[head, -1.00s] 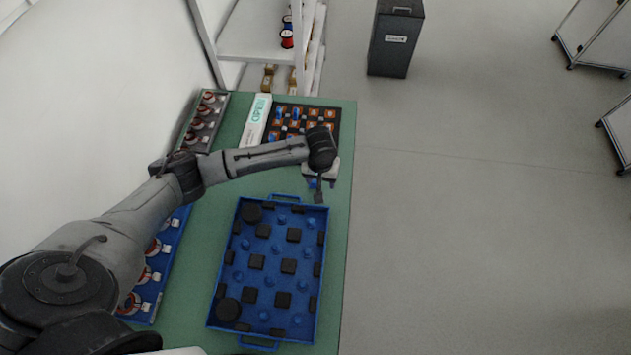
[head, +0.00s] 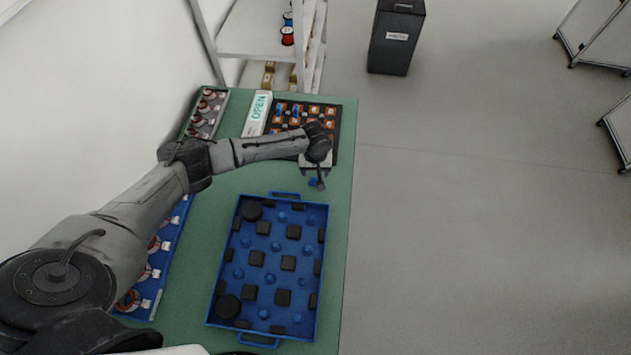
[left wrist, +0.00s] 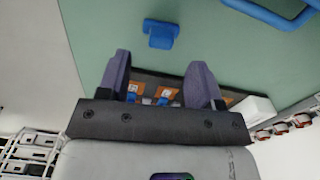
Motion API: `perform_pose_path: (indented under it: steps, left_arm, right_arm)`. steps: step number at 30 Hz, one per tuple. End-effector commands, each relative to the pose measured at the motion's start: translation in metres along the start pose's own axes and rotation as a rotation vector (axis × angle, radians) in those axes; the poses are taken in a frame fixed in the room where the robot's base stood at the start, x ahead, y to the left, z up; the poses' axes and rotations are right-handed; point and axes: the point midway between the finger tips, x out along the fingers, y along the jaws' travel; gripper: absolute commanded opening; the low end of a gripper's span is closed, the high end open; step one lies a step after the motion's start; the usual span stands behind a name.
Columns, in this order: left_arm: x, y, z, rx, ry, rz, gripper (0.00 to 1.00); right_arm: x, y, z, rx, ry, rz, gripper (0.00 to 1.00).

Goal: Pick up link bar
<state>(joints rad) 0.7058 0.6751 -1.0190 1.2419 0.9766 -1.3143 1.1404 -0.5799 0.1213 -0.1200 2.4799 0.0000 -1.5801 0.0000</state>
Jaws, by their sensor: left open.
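My left gripper (head: 318,181) is over the green table, between the dark tray and the blue tray. In the left wrist view its two purple-grey fingers (left wrist: 160,62) stand wide apart with nothing between their tips. A small blue piece (left wrist: 160,33) lies on the green table just beyond the fingertips. It also shows in the head view (head: 313,182), partly hidden by the gripper. I cannot tell for sure that this piece is the link bar. My right gripper is not in view.
A blue tray (head: 322,290) with black blocks and blue knobs stands in front. A dark tray (head: 336,130) with orange and blue parts is behind. A blue rack (head: 163,283) lies left under my arm. A white OPEN box (head: 258,112) stands at the back.

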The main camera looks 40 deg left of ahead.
Motion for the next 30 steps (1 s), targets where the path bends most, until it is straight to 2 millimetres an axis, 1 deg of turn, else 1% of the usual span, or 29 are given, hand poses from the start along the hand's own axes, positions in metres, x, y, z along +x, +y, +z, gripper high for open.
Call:
perform_pose_path:
  steps: [9, 12, 16, 22, 23, 30]
  left_arm:
    - [0.039, 0.0, 0.006, 0.0, -0.002, -0.001, 0.6]
    - [0.047, 0.0, 0.005, 0.0, -0.001, -0.001, 0.6]
    - [0.051, -0.001, 0.005, 0.0, -0.001, -0.001, 0.6]
    - [0.051, -0.001, 0.005, 0.0, -0.001, -0.001, 0.6]
    - [0.051, -0.001, 0.005, 0.0, -0.001, -0.001, 0.58]
    - [0.051, -0.001, 0.005, 0.0, -0.001, -0.001, 0.35]
  right_arm:
    - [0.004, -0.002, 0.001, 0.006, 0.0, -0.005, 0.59]
    - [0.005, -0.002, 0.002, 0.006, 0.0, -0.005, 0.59]
    - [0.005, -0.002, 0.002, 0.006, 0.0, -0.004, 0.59]
    - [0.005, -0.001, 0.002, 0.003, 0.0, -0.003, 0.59]
    - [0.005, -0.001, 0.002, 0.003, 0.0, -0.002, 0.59]
    - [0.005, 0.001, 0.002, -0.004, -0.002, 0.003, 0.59]
